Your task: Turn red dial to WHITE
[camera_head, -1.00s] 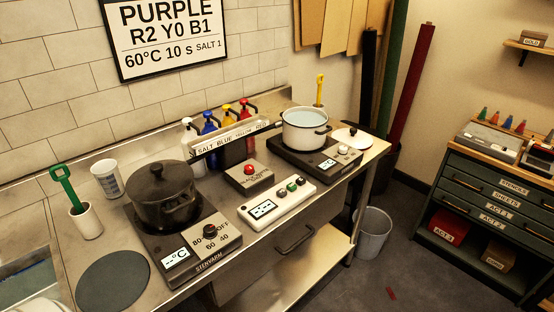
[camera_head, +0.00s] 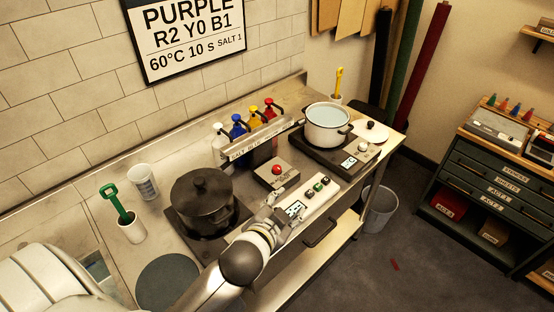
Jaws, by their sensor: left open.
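A red round knob (camera_head: 277,169) sits on a small grey box (camera_head: 270,178) at the middle of the steel counter. The lettering on the box is too small to read. My left gripper (camera_head: 289,206) is open and empty, over the left end of this panel, in front of the grey box and apart from the red knob. The left wrist and forearm hide the hot plate's control face and its red-marked dial. My right gripper is out of view.
A black lidded pot (camera_head: 203,208) stands left of the gripper. A white pot (camera_head: 327,127) stands on the far hot plate. Colored pump bottles (camera_head: 238,127) stand behind a label rail. A green-handled tool is in a white cup (camera_head: 132,229).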

